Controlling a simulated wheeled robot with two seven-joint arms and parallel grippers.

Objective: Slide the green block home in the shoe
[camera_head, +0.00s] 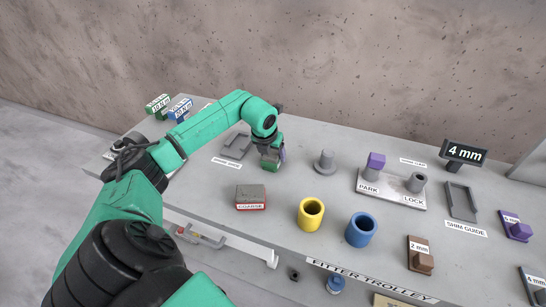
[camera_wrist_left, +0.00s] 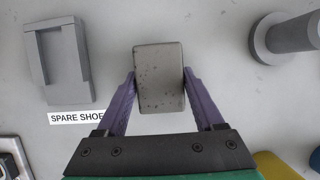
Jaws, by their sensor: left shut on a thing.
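My left gripper (camera_head: 277,157) is shut on the green block (camera_head: 270,166), which shows a green side in the head view. In the left wrist view the block (camera_wrist_left: 159,78) shows a speckled grey top between the purple fingers (camera_wrist_left: 160,82). I cannot tell whether it touches the bench. A grey shoe labelled SPARE SHOE (camera_head: 237,146) lies left of the gripper and is empty; it also shows in the left wrist view (camera_wrist_left: 60,65). Another low holder (camera_head: 124,149) at the far left is partly hidden by my arm. My right gripper is not in view.
A grey peg (camera_head: 325,162) stands right of the gripper. A red-sided COARSE block (camera_head: 250,197), a yellow cup (camera_head: 310,213) and a blue cup (camera_head: 361,229) stand nearer. A PARK/LOCK plate (camera_head: 391,189) and shim guide (camera_head: 460,202) lie right. Small boxes (camera_head: 180,108) stand at back left.

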